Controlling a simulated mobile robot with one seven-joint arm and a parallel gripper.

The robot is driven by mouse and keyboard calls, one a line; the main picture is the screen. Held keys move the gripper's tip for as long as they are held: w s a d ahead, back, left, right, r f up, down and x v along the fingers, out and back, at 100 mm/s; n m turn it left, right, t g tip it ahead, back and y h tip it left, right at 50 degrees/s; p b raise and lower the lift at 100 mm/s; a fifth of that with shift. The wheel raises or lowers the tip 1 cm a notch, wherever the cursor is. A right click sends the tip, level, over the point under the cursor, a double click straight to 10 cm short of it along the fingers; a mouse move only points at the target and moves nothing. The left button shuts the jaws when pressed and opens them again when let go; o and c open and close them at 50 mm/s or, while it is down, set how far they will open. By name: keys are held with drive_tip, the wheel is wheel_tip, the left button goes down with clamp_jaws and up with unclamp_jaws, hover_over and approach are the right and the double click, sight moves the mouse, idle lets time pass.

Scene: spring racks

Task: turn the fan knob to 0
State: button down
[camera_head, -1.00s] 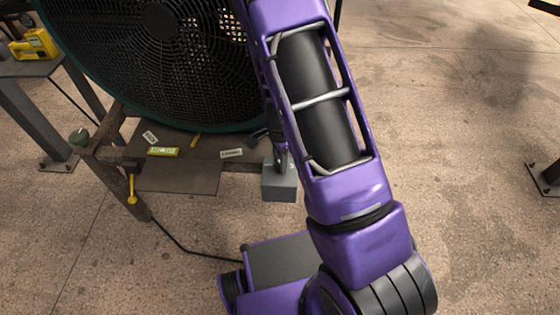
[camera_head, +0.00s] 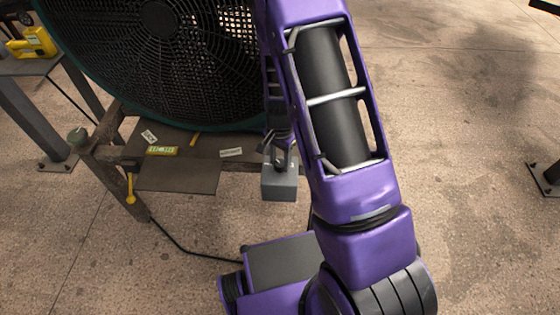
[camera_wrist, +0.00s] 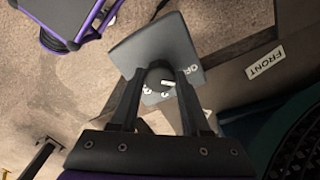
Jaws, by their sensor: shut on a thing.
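The grey control box (camera_head: 279,188) is fixed at the right end of the fan's stand. In the wrist view the box (camera_wrist: 150,42) shows white markings, partly hidden. The dark fan knob (camera_wrist: 159,74) sits on its face, between the two fingers of my gripper (camera_wrist: 161,82). My gripper is shut on the knob. The pointer's exact setting is unclear, since the fingers and knob cover much of the dial. In the head view my gripper (camera_head: 280,160) is small, just above the box, and partly behind my arm. The large round fan (camera_head: 165,60) stands behind.
A wooden stand with a dark plate (camera_head: 180,180) bearing small labels is left of the box. A FRONT label (camera_wrist: 265,62) shows in the wrist view. A yellow device (camera_head: 33,43) sits on a table at far left. The floor at right is mostly clear.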

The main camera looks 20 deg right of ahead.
sight(280, 163)
drive_tip(key=shift+n, duration=1)
drive_tip(key=shift+c, duration=1.8)
unclamp_jaws()
drive_tip(key=shift+r, duration=0.1)
wheel_tip(280, 163, up, 17)
drive_tip(key=p, duration=0.3)
drive_tip(key=shift+r, duration=0.15)
